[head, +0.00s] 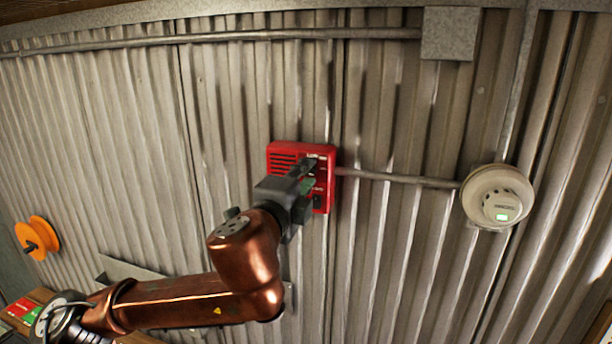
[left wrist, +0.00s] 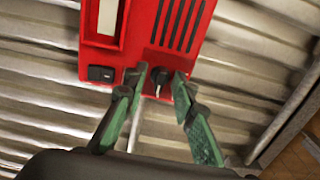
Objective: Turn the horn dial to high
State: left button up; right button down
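The red horn box (head: 283,150) is mounted on the corrugated wall, and my left gripper (head: 306,168) is right in front of it, hiding part of its face. In the left wrist view the red box (left wrist: 140,40) shows a black dial (left wrist: 160,74) near its lower edge. The fingertips of my left gripper (left wrist: 161,74) stand one on each side of the dial. They look parted, with a small gap on each side; contact is not clear. The dial's setting marks cannot be read. My right gripper is not in view.
A black switch (left wrist: 101,73) and a pale panel (left wrist: 108,18) are also on the red box. A conduit (head: 400,179) runs right to a round white detector (head: 497,197) with a green light. An orange reel (head: 38,234) is at far left. The wall around the box is mostly clear.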

pick_arm(q)
jog(key=v, duration=1.2)
jog(key=shift+w, duration=0.1)
